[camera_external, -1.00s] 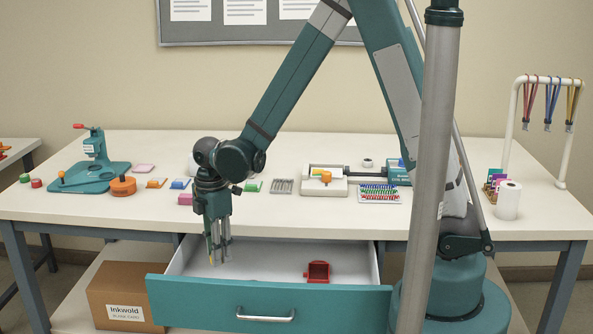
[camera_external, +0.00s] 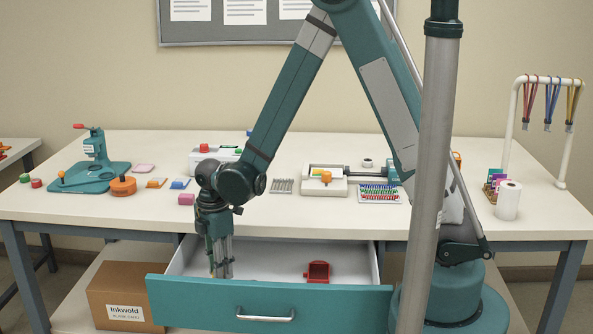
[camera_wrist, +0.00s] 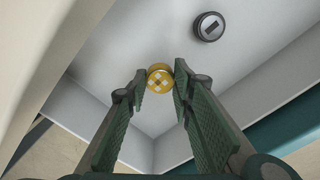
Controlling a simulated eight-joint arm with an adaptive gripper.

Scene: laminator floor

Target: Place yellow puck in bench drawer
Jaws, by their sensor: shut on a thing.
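The bench drawer (camera_external: 200,305) is pulled open, with a teal front and pale inside. My gripper (camera_external: 220,274) points down into its left part, below the bench top edge. In the wrist view, my gripper (camera_wrist: 160,75) is shut on the yellow puck (camera_wrist: 160,78), which has a pale pattern on its face. The puck is between the fingertips, above or at the drawer floor (camera_wrist: 125,45); I cannot tell whether it touches. In the external view the fingers mostly hide the puck.
A red holder (camera_external: 318,271) lies in the drawer's right part. A dark grey round piece (camera_wrist: 209,26) lies on the drawer floor. The bench top (camera_external: 330,220) behind carries a teal press (camera_external: 93,172) and small pads. A cardboard box (camera_external: 122,297) stands below left.

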